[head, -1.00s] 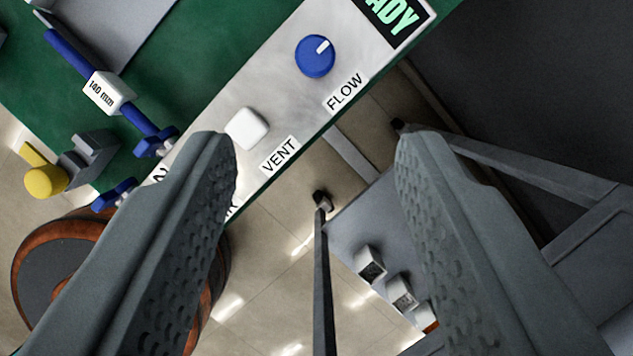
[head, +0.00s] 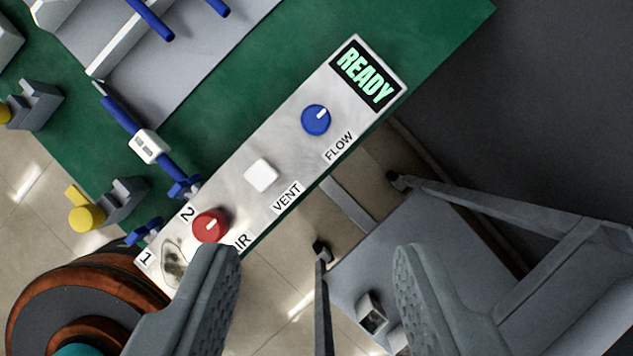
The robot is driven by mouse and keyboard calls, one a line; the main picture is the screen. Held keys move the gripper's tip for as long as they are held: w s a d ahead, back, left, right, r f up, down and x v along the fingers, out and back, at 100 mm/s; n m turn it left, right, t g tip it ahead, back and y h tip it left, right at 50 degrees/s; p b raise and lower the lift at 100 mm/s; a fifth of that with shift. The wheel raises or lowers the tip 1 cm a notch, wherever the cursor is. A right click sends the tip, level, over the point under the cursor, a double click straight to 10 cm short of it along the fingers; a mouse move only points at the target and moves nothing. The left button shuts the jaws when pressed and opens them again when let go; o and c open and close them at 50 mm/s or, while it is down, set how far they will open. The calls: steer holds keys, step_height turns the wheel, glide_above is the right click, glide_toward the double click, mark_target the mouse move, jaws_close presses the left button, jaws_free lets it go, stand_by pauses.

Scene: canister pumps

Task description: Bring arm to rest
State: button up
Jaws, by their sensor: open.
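My gripper (head: 318,262) is open and empty, with its two grey ridged fingers spread wide at the bottom of the view. The control panel (head: 285,108) lies beyond and left of it, on the edge of a green bench. The left finger covers the panel's lower end and part of a label there. The panel carries a lit READY display (head: 367,74), a blue FLOW knob (head: 316,120), a white VENT button (head: 262,175) and a red knob (head: 210,226) with a 1 and a 2 beside it. I cannot tell if the left finger touches the panel.
A brown-rimmed round thing (head: 40,285) stands at the lower left. Yellow-ended grey fittings (head: 87,217) and blue rods (head: 125,118) sit at the bench's left. A grey cart (head: 400,250) stands on the tiled floor at right. A dark surface (head: 540,110) fills the upper right.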

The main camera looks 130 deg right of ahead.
steer(key=s+a+r+m+t+h, duration=0.1)
steer(key=s+a+r+m+t, duration=0.3)
steer(key=s, duration=0.7)
steer(key=s+d+r+m+t+h, duration=0.1)
steer(key=s+r+t+h, duration=0.15)
steer(key=s+r, duration=0.6)
steer(key=s+a+f+m+t, duration=0.1)
steer(key=s+t, duration=0.3)
steer(key=s, duration=0.9)
steer(key=s+a+f+m+t, duration=0.1)
steer(key=s+f+m+t, duration=0.2)
steer(key=s, duration=1.1)
steer(key=shift+s+t, duration=0.2)
steer(key=shift+t, duration=0.15)
steer(key=shift+o, duration=0.4)
steer(key=shift+a, duration=0.1)
